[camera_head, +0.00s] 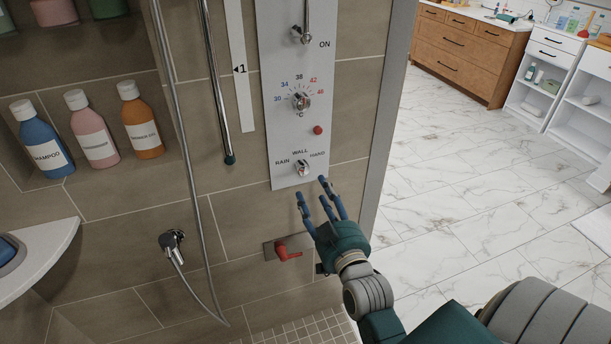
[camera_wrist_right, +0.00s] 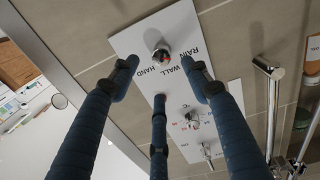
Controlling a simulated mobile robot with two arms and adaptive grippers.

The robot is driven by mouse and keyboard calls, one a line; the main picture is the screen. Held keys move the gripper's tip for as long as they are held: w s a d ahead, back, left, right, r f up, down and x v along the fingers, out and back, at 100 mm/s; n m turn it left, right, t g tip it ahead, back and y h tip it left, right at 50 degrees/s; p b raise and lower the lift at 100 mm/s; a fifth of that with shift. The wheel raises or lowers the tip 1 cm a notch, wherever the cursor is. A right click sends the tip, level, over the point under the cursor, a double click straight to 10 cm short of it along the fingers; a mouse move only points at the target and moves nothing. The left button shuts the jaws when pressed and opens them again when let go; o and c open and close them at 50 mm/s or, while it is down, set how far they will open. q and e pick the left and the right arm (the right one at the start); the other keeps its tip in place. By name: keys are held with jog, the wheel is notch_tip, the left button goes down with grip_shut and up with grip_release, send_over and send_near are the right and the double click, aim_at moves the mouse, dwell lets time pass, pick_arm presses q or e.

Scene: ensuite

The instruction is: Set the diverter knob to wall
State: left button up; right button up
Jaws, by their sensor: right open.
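The diverter knob (camera_head: 302,168) is a small chrome knob low on the pale shower panel (camera_head: 284,110). RAIN is printed at its left, WALL above it and HAND at its right. The knob also shows in the right wrist view (camera_wrist_right: 162,52), with a small red mark on it; I cannot tell for certain which label it points at. My right gripper (camera_head: 313,192) has three dark blue fingers spread just below the knob. In the wrist view its fingers (camera_wrist_right: 159,76) are apart and empty, short of the knob. My left gripper is not in view.
A temperature knob (camera_head: 301,101), a red button (camera_head: 318,130) and an upper lever (camera_head: 303,35) share the panel. A red lever (camera_head: 287,251) sits below on the wall. A shower hose (camera_head: 190,170) hangs left. Bottles (camera_head: 97,135) stand in a niche. Open marble floor lies right.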

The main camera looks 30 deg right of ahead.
aim_at(304, 173)
jog(key=x, duration=0.4)
jog(key=shift+r, duration=0.15)
jog(key=p+x, duration=0.1)
jog(key=x, duration=0.2)
jog(key=shift+w, duration=0.35)
jog(key=shift+w+d, duration=0.2)
jog(key=shift+w, duration=0.4)
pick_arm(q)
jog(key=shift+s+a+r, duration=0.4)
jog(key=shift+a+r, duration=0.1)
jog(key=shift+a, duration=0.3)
pick_arm(e)
jog(key=c, duration=1)
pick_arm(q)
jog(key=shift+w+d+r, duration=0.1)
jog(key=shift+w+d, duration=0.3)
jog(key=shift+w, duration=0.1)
pick_arm(e)
jog(key=shift+f, duration=0.3)
jog(key=shift+c, duration=0.7)
